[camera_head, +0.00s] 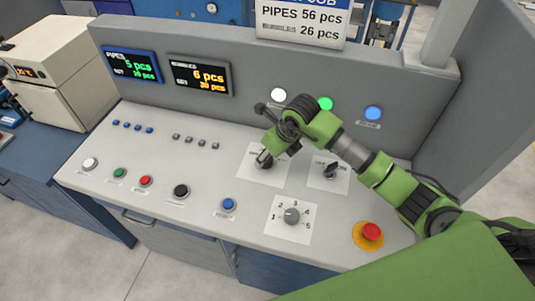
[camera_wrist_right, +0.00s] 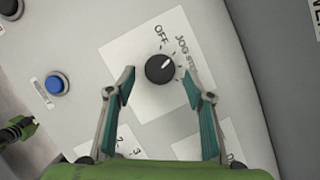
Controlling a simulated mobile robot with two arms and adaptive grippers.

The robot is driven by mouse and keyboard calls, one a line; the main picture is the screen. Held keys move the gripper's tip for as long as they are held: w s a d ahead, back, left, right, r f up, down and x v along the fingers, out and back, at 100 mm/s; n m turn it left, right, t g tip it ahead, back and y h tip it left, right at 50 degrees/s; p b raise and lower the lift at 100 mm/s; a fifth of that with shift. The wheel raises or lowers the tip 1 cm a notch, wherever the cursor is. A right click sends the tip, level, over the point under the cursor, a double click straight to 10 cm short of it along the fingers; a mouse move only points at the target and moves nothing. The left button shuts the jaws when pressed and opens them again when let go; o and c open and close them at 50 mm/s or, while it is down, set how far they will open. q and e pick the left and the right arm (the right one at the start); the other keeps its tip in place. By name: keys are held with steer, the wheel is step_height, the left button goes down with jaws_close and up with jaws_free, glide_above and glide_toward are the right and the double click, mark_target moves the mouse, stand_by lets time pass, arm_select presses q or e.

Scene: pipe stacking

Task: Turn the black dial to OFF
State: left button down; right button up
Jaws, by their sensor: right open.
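A black dial (camera_wrist_right: 160,69) sits on a white label plate with OFF (camera_wrist_right: 161,33) and JOG marks in the right wrist view. Its white pointer line slants up and right, toward the JOG side and away from OFF. In the head view the dial (camera_head: 264,160) is partly covered by my right gripper. My right gripper (camera_wrist_right: 158,82) is open and empty, its two teal fingers apart on either side of the dial's near side, with no contact visible. My left gripper is in neither view.
A second dark dial (camera_head: 331,170) stands to the right and a grey numbered dial (camera_head: 291,216) in front. A red emergency button (camera_head: 372,232) is front right. A blue button (camera_head: 228,204) and several others are to the left. A grey back wall (camera_head: 250,90) bounds the panel.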

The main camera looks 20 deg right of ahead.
steer(key=shift+x, duration=1.2)
steer(key=c, duration=1.1)
steer(key=shift+w+f+n+b, duration=0.15)
steer(key=shift+n+b, duration=0.35)
steer(key=shift+b, duration=0.25)
steer(key=n+y+b, duration=0.1)
steer(key=n+b, duration=0.1)
steer(key=b, duration=0.2)
steer(key=n+g+y+b, duration=0.1)
steer(key=n+b, duration=0.2)
steer(key=shift+w+d+b, duration=0.1)
steer(key=shift+d+b, duration=0.1)
steer(key=shift+b, duration=0.2)
steer(key=shift+n+g+b, duration=0.6)
steer(key=shift+n+b, duration=0.5)
steer(key=shift+b, duration=0.1)
steer(key=shift+r, duration=0.2)
steer(key=o, duration=1.1)
